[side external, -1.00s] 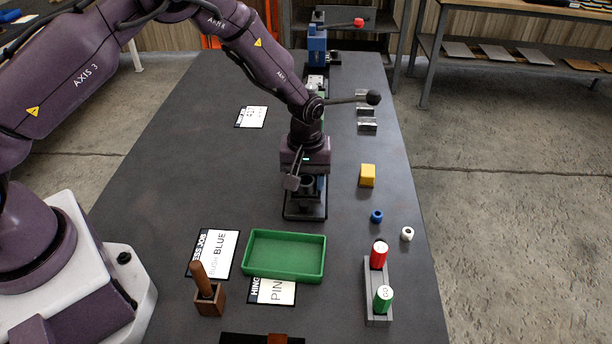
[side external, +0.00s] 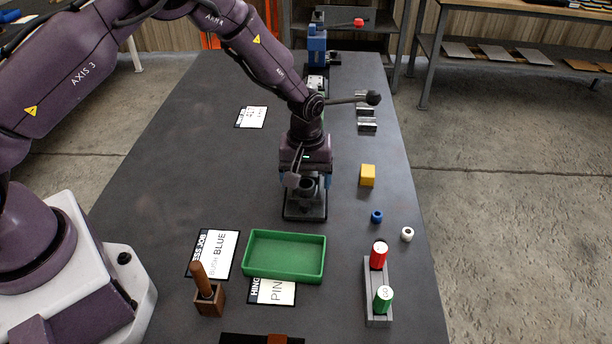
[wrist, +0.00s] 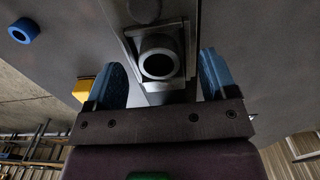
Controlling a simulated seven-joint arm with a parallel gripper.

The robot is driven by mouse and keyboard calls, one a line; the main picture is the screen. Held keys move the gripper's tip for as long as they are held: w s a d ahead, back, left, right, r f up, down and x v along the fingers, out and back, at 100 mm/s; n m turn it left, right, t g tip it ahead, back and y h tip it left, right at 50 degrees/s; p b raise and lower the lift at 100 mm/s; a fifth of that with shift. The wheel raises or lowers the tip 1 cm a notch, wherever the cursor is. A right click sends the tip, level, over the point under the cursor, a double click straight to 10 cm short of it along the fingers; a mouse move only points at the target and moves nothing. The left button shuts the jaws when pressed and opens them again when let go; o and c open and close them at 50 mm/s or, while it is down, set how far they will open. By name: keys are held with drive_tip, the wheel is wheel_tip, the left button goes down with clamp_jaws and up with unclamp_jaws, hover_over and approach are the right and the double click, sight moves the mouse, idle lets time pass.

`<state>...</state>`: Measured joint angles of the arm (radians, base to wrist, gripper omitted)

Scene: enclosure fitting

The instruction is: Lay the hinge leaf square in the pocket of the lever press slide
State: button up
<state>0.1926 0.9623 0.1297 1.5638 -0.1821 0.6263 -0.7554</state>
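My gripper (wrist: 162,82) is open, its two blue fingers wide apart in the wrist view. A grey metal part of the press with a round, ring-shaped end (wrist: 158,62) shows between the fingers, with a gap on each side. In the side view my gripper is low over the dark lever press (side external: 305,208) and hides much of it. The slide's pocket cannot be made out. I cannot identify the hinge leaf for sure; several small shiny grey metal pieces (side external: 367,127) lie to the right, farther back. A lever with a black ball knob (side external: 373,97) sticks out behind my wrist.
A green tray (side external: 285,275), a wooden holder (side external: 208,300) and printed cards (side external: 214,254) stand in front. To the right are a yellow block (side external: 367,175), a blue ring (side external: 376,216), a white ring (side external: 407,233) and a grey rack (side external: 370,317) with red and green cylinders.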

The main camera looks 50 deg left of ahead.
sight(295, 196)
wheel_tip(295, 196, up, 13)
idle(0.6)
idle(0.5)
drive_tip(key=s+a+r+m+t, duration=0.2)
drive_tip(key=s+r+m, duration=0.2)
drive_tip(key=s+r, duration=0.5)
drive_tip(key=s+a+r+m+t, duration=0.2)
drive_tip(key=s+r+m, duration=0.3)
drive_tip(key=s, duration=1.2)
wheel_tip(295, 196, up, 4)
drive_tip(key=shift+a+t, duration=0.3)
drive_tip(key=shift+t, duration=0.5)
